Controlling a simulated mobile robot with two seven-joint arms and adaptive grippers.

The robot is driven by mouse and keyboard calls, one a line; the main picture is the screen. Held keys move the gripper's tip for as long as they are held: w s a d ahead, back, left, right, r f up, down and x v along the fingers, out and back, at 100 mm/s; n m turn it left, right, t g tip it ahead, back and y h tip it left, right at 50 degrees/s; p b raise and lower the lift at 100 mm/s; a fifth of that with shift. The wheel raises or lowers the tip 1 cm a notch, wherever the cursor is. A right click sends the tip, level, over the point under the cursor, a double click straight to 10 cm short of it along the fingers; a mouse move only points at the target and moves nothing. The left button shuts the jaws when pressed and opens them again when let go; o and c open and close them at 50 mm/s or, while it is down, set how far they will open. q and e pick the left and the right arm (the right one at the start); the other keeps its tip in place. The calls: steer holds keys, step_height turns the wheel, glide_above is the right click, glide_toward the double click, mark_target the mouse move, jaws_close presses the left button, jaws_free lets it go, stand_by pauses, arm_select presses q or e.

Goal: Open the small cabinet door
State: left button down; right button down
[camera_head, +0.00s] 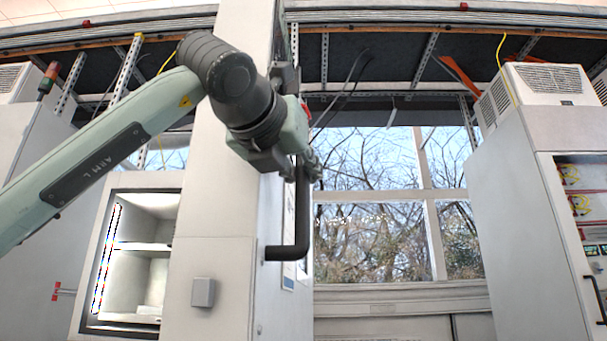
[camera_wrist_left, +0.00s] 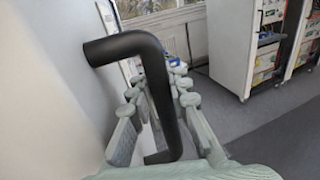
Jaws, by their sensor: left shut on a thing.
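A black bar handle (camera_head: 302,225) stands upright on the right-hand face of a tall white cabinet (camera_head: 222,150). Its lower end bends back to that face. My left gripper (camera_head: 306,168) is shut on the upper part of the handle in the head view. In the left wrist view the handle (camera_wrist_left: 160,85) runs between the gripper's fingers (camera_wrist_left: 158,98), with a finger row on each side. The pale cabinet face (camera_wrist_left: 50,90) lies to the left of the handle. Whether this face stands apart from the cabinet body cannot be told. My right gripper is not in view.
An open compartment with shelves (camera_head: 143,247) is at the left. A white cabinet (camera_head: 515,200) with wired racks stands at the right. A window (camera_head: 375,240) is behind. Grey floor (camera_wrist_left: 260,130) is clear to the right of the handle in the left wrist view.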

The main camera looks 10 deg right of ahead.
arm_select(q)
steer(key=shift+s+d+r, duration=0.1)
steer(key=shift+s+r, duration=0.1)
steer(key=shift+s, duration=0.1)
steer(key=c, duration=1.5)
jaws_free()
steer(key=shift+s+r, duration=0.1)
steer(key=shift+s, duration=0.1)
steer(key=shift+c, duration=0.2)
steer(key=shift+o, duration=0.6)
steer(key=shift+w, duration=0.2)
steer(key=v, duration=1.2)
